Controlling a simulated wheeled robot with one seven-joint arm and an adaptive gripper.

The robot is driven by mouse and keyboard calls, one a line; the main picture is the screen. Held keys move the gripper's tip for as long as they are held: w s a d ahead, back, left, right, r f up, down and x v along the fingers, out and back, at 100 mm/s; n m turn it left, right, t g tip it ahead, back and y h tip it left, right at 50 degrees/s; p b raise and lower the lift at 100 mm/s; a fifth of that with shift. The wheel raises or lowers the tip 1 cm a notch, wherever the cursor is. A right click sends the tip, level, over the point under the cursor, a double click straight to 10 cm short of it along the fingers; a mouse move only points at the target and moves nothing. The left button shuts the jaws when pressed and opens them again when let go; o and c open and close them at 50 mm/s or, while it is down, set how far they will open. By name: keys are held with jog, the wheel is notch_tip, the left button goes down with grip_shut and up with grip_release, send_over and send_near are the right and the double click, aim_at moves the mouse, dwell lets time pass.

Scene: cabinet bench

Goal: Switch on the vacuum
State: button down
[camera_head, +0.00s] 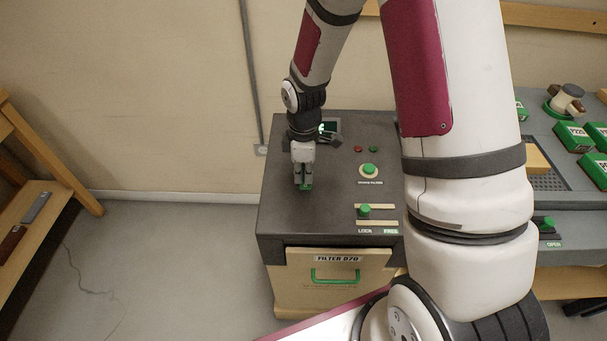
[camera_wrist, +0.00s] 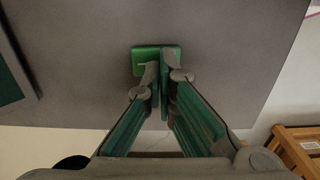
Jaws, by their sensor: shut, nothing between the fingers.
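The dark grey machine cabinet (camera_head: 330,222), with a drawer marked FILTER D70, stands against the wall. My gripper (camera_head: 304,186) points down at the left part of its top panel. In the wrist view my gripper (camera_wrist: 160,72) is shut, with its fingertips together over a small green switch-like piece (camera_wrist: 142,55). The fingertips hide part of this piece. I cannot tell whether they touch it or which way it is set. A dark display (camera_head: 328,128) with a green mark is partly hidden behind my wrist.
The top panel also has a round green button (camera_head: 369,170), a red light (camera_head: 358,149), a green light (camera_head: 374,149) and a LOCK/FREE slider (camera_head: 365,210). A second bench (camera_head: 545,190) with green boxes stands right. A wooden shelf (camera_head: 40,200) is at left.

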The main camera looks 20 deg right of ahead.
aim_at(303, 182)
notch_tip(303, 182, up, 12)
dwell(0.5)
dwell(0.4)
